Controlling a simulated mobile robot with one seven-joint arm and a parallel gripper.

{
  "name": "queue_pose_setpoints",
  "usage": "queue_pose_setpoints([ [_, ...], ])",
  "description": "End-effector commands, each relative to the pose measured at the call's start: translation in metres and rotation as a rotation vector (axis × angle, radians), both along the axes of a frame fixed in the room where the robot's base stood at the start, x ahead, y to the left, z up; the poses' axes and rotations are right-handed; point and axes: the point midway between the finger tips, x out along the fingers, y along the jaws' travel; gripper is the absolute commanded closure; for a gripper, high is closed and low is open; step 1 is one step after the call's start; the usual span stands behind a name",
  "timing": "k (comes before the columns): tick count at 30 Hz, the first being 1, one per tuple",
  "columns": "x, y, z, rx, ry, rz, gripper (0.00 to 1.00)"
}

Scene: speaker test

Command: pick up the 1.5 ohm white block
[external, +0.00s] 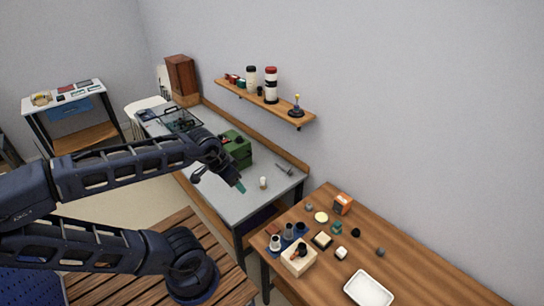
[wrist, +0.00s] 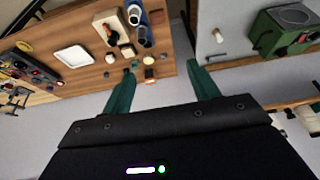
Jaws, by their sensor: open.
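A small white block (external: 341,253) sits on the brown wooden table among several small parts; a pale block that looks like it also shows in the wrist view (wrist: 110,58). Any 1.5 ohm marking is too small to read. My gripper (external: 240,187) is in the air over the grey bench, left of the wooden table and well apart from the block. In the wrist view, its two teal fingers (wrist: 160,66) are spread wide with nothing between them.
The wooden table (external: 430,268) holds a white tray (external: 369,290), a cream box (external: 298,258), an orange box (external: 343,203) and several cylinders. The grey bench (external: 235,207) holds a green machine (external: 236,150) and a small white piece (external: 263,182). A shelf (external: 285,110) hangs on the wall.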

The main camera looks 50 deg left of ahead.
Motion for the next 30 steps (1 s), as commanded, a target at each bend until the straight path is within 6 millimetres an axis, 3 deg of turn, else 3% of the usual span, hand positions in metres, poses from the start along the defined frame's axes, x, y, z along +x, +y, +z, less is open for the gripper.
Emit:
queue_pose_setpoints([
  [5, 0.02, -0.005, -0.005, 0.056, 0.027, -0.049, 0.4],
  [14, 0.08, -0.023, -0.028, 0.199, 0.11, -0.237, 0.4],
  [30, 0.179, -0.069, -0.105, 0.328, 0.242, -0.649, 0.4],
])
